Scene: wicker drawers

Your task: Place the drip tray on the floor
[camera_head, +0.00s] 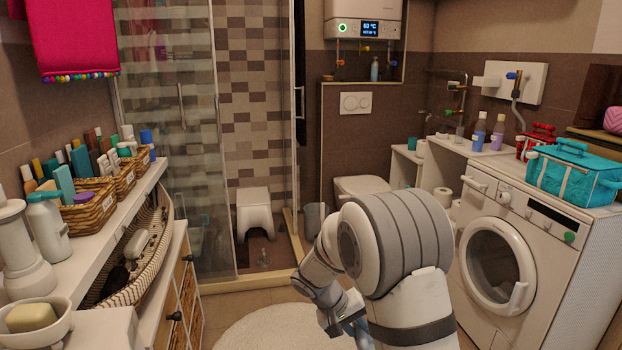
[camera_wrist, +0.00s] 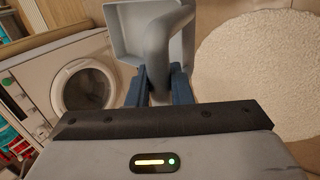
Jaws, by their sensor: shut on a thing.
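The drip tray (camera_wrist: 128,18) is a pale grey-blue piece with a raised edge, at the top middle of the wrist view. A rounded grey part (camera_wrist: 160,42) runs from it down between my fingers. My gripper (camera_wrist: 166,84) has blue fingers shut on this part. The tray seems to hang in front of the gripper, with the floor beyond. I cannot tell how high it is. In the head view my arm hides most of the gripper and the tray. The tan floor (camera_head: 228,307) shows at the lower middle.
A round white rug (camera_head: 268,330) lies on the floor, to the right in the wrist view. A washing machine (camera_head: 520,225) stands at right, wicker drawers (camera_head: 180,300) at left. A shower with a white stool (camera_head: 254,205) and a toilet (camera_head: 362,186) are behind.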

